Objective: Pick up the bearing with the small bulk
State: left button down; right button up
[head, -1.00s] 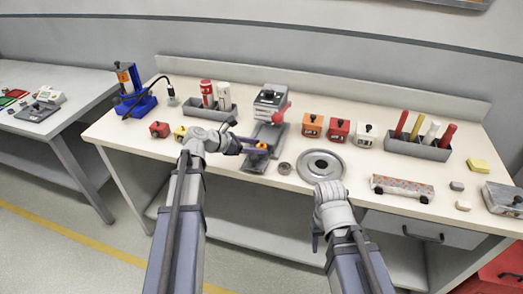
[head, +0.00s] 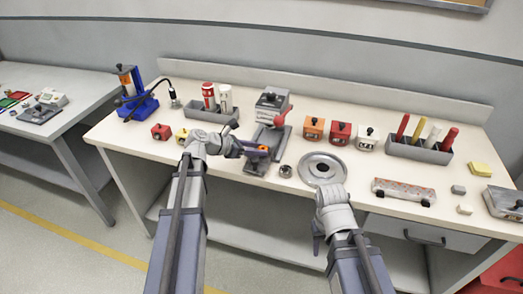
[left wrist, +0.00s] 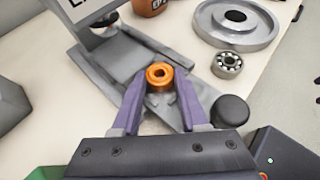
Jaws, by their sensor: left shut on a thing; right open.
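A small orange bearing (left wrist: 158,76) with a dark centre hole sits between the purple fingers of my left gripper (left wrist: 161,82) in the left wrist view. The fingers are shut on its sides, over the grey base of a press. In the head view the orange bearing (head: 264,148) shows at the fingertips of my left gripper (head: 261,152); whether it touches the base is unclear. A grey steel bearing (head: 285,171) lies on the table just right of the base, also in the left wrist view (left wrist: 227,66). My right gripper (head: 318,244) hangs open and empty before the table's front edge.
The grey press (head: 271,104) with a red handle stands behind my left gripper. A large grey disc (head: 308,171) lies to the right. Orange, red and white boxes (head: 340,133) stand behind it. A speckled bar (head: 404,190) lies further right.

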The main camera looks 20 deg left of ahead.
pick_arm(q)
jog(key=shift+r, duration=0.15)
notch_tip(320, 180, up, 10)
jog(key=p, duration=1)
